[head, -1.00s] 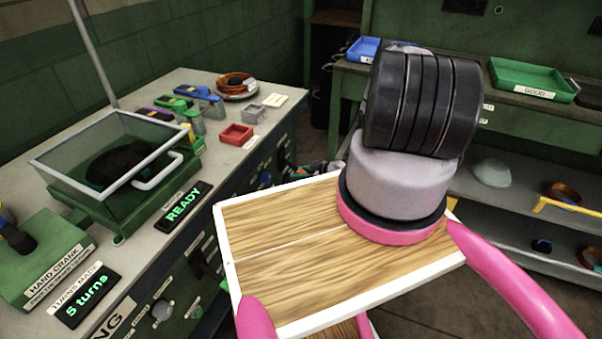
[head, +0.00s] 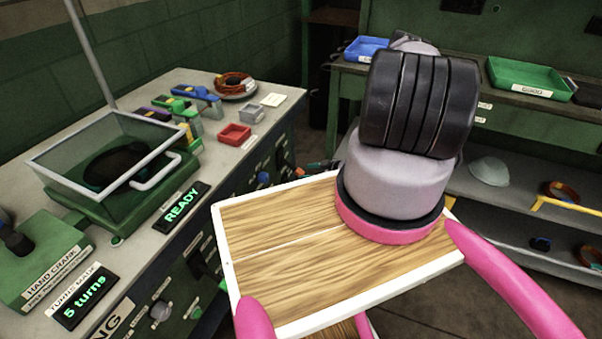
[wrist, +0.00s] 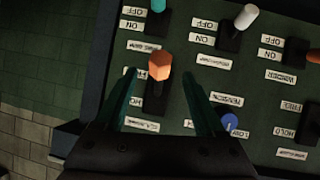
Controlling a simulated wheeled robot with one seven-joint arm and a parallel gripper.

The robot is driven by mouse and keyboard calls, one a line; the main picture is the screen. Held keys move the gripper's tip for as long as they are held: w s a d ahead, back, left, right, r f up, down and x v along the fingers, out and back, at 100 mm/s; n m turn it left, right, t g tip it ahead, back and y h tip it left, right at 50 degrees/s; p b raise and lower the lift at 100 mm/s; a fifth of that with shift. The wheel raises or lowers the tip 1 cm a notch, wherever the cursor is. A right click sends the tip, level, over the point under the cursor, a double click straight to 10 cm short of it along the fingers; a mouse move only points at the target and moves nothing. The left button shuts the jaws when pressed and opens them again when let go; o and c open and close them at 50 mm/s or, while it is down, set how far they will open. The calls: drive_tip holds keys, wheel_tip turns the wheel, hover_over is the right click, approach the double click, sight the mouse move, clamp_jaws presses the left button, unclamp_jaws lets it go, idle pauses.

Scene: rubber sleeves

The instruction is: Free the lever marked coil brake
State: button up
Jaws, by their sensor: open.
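An orange-tipped lever (wrist: 158,66) stands out from a dark green panel (wrist: 182,84) in the wrist view. My gripper (wrist: 163,78) is open, with one dark green finger on each side of the orange lever. I see gaps between the lever and both fingers in this view. My gripper's depth relative to the knob is hard to judge.
Other controls share the panel: a teal lever (wrist: 158,6), a white lever (wrist: 245,16), a blue knob (wrist: 228,121) and a red-orange one (wrist: 314,56). In the head view, a bench (head: 205,80) at left carries a clear-lidded machine (head: 110,160) and a READY display (head: 182,205).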

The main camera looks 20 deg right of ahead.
drive_tip(key=v, duration=0.5)
drive_tip(key=shift+s+d+r, duration=0.1)
drive_tip(key=shift+s+r, duration=0.1)
idle(0.5)
